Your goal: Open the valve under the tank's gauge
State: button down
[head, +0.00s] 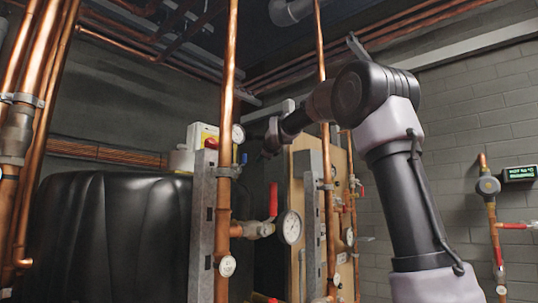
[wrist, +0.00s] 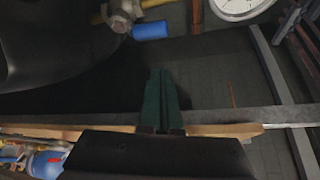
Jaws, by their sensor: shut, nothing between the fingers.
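The black tank (head: 110,235) stands at the left in the head view. A small round gauge (head: 238,133) shows beside the front copper pipe, with a small blue handle (head: 243,158) below it. In the wrist view a white gauge (wrist: 238,8) is cut by the top edge, and a blue valve handle (wrist: 150,30) sits beside a brass valve body (wrist: 122,12). My gripper (wrist: 162,75) is shut and empty, its green fingertips apart from the blue handle. In the head view my arm reaches behind the copper pipes and its fingertips cannot be made out.
A larger gauge (head: 290,227) and a red valve handle (head: 273,200) stand lower, near the front pipe. Vertical copper pipes (head: 228,70) and a grey metal post (head: 202,225) crowd the space by my arm. A wooden board (head: 308,165) stands behind.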

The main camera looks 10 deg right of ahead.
jog(key=f+v, duration=0.1)
jog(key=v, duration=0.7)
jog(key=shift+s+f, duration=0.1)
jog(key=shift+s, duration=0.05)
dwell(0.3)
